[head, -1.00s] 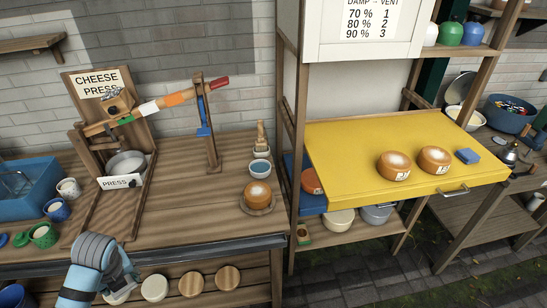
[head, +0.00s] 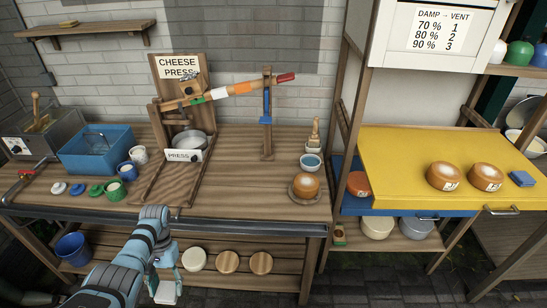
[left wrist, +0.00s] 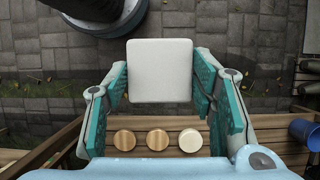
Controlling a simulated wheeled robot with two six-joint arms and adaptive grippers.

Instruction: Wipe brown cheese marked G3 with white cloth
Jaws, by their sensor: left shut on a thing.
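My left gripper (head: 164,268) is low in front of the bench. It is shut on the white cloth (head: 166,291), which shows as a flat white square pad between the fingers in the left wrist view (left wrist: 160,70). Two brown cheeses with small labels, one left (head: 445,176) and one right (head: 486,177), stand on the yellow pull-out board (head: 400,150). Their marks are too small to read. Another brown cheese (head: 306,184) sits on a round plate on the bench, and an orange-brown one (head: 358,184) is on the blue shelf. My right gripper is out of view.
The cheese press (head: 190,145) stands mid-bench. A blue basin (head: 97,150), cups and lids are at its left. A blue block (head: 522,179) lies beside the cheeses. Round pieces (head: 228,261) rest on the lower shelf. The bench front is fairly clear between press and plate.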

